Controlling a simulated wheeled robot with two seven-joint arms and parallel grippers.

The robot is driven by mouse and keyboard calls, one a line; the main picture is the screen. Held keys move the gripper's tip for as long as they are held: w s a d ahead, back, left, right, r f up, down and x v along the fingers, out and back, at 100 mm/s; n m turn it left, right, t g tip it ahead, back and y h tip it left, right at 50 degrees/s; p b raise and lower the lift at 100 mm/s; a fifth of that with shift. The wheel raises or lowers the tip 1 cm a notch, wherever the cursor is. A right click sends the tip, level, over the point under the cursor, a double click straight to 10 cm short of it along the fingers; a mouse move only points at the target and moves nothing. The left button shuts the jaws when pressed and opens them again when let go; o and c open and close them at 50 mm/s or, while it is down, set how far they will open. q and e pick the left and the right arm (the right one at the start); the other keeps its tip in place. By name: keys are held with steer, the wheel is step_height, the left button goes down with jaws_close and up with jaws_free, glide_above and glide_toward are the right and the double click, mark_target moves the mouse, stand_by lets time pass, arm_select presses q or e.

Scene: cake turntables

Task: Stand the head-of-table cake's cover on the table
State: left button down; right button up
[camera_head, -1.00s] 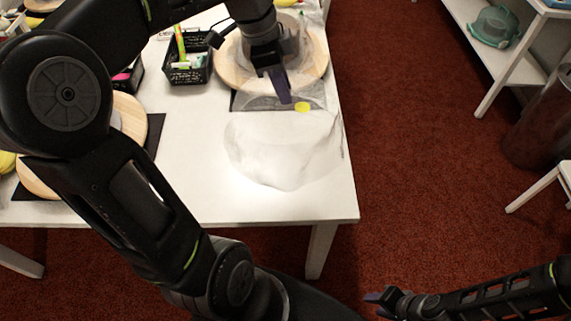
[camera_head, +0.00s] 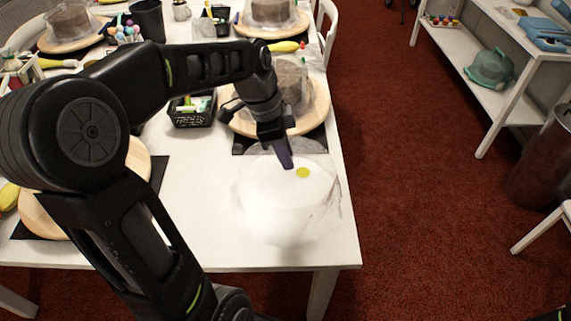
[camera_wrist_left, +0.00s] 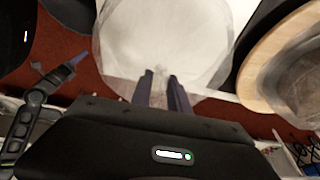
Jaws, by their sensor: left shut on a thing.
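The clear cover (camera_head: 285,210) is a wide, see-through dome with a yellow spot on top, over the table's near right end. My left gripper (camera_head: 285,160) is shut on it at its upper part. In the left wrist view the cover (camera_wrist_left: 165,35) spreads beyond the left fingertips (camera_wrist_left: 160,78). I cannot tell whether its rim touches the table. The brown cake (camera_head: 292,82) sits on a round wooden turntable (camera_head: 315,112) just behind, partly hidden by my left arm. My right gripper (camera_wrist_left: 73,61) shows at the left of the left wrist view, its opening unclear.
A black basket (camera_head: 192,118) with small items stands left of the cake. Another wooden turntable (camera_head: 65,215) is at the left, and covered cakes (camera_head: 270,12) stand farther back. The white table (camera_head: 195,225) is bare left of the cover. A shelf (camera_head: 490,95) stands right, across red carpet.

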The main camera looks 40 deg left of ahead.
arm_select(q)
steer(key=shift+f, duration=2)
steer(key=c, duration=1.3)
jaws_free()
steer(key=shift+o, duration=0.2)
steer(key=v, duration=1.2)
